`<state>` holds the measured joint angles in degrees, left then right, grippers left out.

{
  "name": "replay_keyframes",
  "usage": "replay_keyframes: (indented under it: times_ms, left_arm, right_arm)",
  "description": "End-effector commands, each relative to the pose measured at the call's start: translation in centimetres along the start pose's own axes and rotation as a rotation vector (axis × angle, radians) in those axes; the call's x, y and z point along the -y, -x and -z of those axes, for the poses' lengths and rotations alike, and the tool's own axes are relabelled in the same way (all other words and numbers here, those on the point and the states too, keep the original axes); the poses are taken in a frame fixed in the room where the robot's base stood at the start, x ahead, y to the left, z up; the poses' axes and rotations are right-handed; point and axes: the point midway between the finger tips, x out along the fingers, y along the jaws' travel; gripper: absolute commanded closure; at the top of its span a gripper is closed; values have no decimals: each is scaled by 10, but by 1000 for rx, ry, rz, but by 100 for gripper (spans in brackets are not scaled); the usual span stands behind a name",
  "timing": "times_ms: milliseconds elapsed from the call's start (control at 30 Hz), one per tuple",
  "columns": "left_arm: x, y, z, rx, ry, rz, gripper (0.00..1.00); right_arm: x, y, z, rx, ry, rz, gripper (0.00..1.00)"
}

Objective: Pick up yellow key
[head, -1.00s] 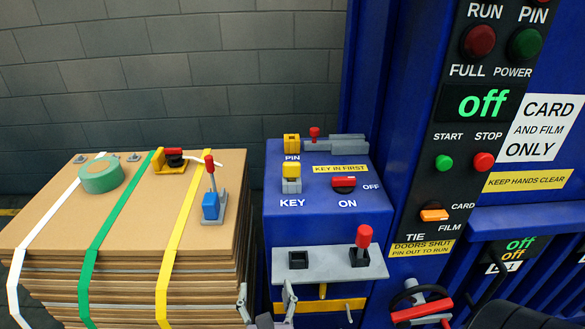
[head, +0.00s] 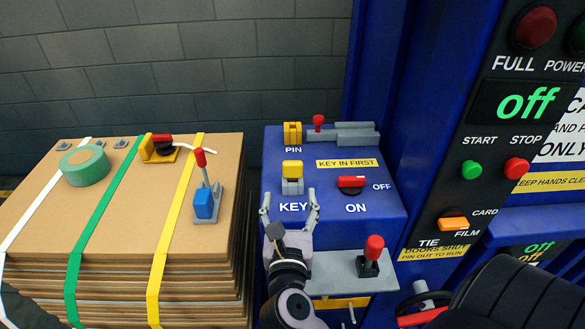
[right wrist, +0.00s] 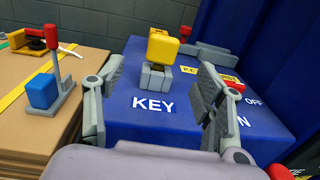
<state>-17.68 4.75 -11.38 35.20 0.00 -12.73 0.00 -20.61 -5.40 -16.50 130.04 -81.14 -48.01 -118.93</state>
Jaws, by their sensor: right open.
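The yellow key (head: 292,168) stands upright in a grey socket on top of the blue control box (head: 380,215), just above the KEY label. It also shows in the right wrist view (right wrist: 163,47), near the middle top. My right gripper (head: 290,200) is open, in front of the key and over the KEY label. In the right wrist view its fingers (right wrist: 160,88) stand wide apart to the left and right of the key, not touching it. My left gripper is not in view.
A red rotary switch (head: 351,182) sits right of the key, and a yellow pin block (head: 292,133) behind it. A red-handled lever (head: 374,248) stands on a grey shelf in front. A strapped cardboard stack (head: 120,220) with tools is to the left.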

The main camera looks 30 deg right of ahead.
Motion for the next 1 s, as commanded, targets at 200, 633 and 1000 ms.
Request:
replay_keyframes:
  times_ms: [200, 633, 1000]
  left_arm:
    - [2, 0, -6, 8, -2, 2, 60]
    - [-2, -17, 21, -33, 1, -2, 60]
    - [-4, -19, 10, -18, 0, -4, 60]
  right_arm:
    - [0, -43, 0, 3, 0, 1, 37]
    - [5, -87, 8, 4, 0, 1, 37]
    - [6, -110, 6, -1, 1, 1, 37]
